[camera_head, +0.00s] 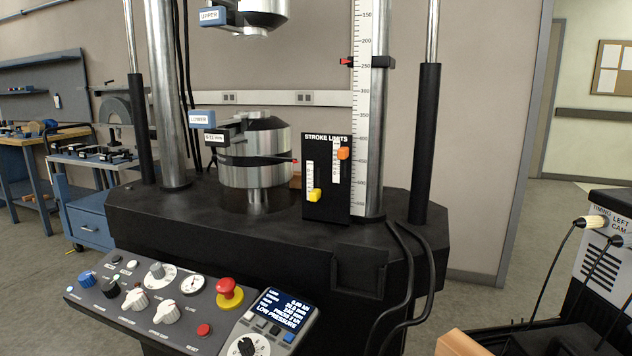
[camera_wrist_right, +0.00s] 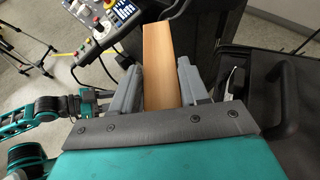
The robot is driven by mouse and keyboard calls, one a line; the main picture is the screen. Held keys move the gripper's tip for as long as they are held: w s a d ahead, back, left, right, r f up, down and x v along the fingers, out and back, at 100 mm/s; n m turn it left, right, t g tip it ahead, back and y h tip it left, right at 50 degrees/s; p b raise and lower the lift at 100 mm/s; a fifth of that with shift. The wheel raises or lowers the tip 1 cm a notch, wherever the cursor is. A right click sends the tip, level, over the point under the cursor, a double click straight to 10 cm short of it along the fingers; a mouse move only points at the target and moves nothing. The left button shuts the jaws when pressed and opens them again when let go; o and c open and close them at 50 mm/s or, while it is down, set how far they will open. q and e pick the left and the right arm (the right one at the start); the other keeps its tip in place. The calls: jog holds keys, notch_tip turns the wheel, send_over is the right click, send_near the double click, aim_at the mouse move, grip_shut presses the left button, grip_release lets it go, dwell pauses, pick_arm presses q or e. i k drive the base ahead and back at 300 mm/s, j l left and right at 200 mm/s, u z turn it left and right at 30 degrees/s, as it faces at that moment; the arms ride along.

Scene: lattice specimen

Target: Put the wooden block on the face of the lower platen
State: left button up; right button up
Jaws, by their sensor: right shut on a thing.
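The wooden block (camera_wrist_right: 158,65) is a long, light-brown piece standing between the fingers of my right gripper (camera_wrist_right: 158,82) in the right wrist view. The gripper is shut on it. A corner of the block (camera_head: 460,343) shows at the bottom edge of the head view, right of the control panel, well in front of and below the lower platen. The lower assembly, tagged LOWER, has a steel cylinder (camera_head: 270,172) and a dark sloped top; the platen's face is hard to make out.
The stroke limits box (camera_head: 327,205) stands just right of the lower cylinder. The upper assembly (camera_head: 262,12) hangs above it with an open gap between. Columns flank both sides. The control panel (camera_head: 185,300) juts out in front. A dark cart (camera_head: 600,270) stands at the right.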

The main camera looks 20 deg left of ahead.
aim_at(235, 121)
jog(key=j+u, duration=0.25)
jog(key=j, duration=0.5)
jog(key=i+j, duration=0.1)
jog(key=j, duration=1.1)
jog(key=i+j, duration=0.15)
jog(key=j, duration=0.45)
jog(key=i+j, duration=0.1)
jog(key=j, duration=0.5)
